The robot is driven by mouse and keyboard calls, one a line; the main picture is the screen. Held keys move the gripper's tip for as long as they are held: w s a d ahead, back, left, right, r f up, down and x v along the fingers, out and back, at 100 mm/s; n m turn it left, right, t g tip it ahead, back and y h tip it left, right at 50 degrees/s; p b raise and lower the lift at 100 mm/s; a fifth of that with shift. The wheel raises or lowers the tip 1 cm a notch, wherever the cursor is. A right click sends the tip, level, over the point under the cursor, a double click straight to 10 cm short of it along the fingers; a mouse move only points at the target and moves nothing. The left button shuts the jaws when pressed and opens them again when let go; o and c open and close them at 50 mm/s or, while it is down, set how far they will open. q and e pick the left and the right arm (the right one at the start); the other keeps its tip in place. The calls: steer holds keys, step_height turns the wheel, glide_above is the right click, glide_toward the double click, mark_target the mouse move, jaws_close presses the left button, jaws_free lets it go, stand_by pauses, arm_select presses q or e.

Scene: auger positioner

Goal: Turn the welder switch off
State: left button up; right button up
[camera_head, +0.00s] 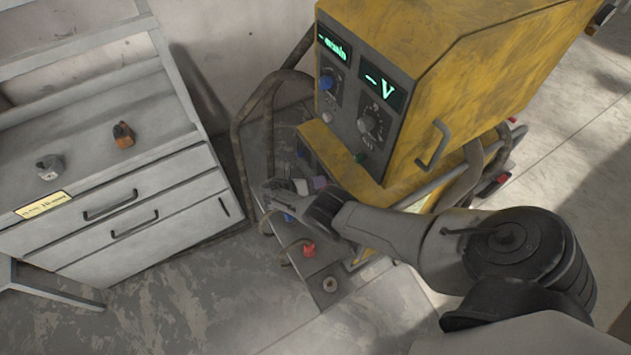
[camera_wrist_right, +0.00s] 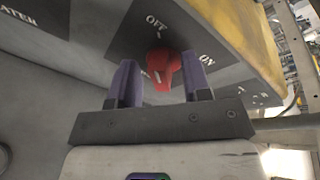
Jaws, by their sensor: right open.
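The welder (camera_head: 440,70) is a yellow and grey machine with green-lit displays at the upper middle of the head view. In the right wrist view the red switch knob (camera_wrist_right: 164,66) sits on a dark plate marked OFF at the top and ON to the right. Which mark the knob points to is hard to tell. My right gripper (camera_wrist_right: 160,82) is open, with one finger on each side of the knob and visible gaps. In the head view my right gripper (camera_head: 288,192) is low at the welder's front, and the red knob cannot be made out there. My left gripper is not in view.
A grey drawer cabinet (camera_head: 130,205) stands at the left with two small objects on top. Hoses and cables (camera_head: 240,150) loop at the welder's front left. A red connector (camera_head: 309,250) is below my right gripper. The floor (camera_head: 215,310) in front is clear.

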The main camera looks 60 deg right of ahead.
steer(key=b+v, duration=0.1)
steer(key=v, duration=1.3)
steer(key=shift+b, duration=0.3)
steer(key=shift+d, duration=0.1)
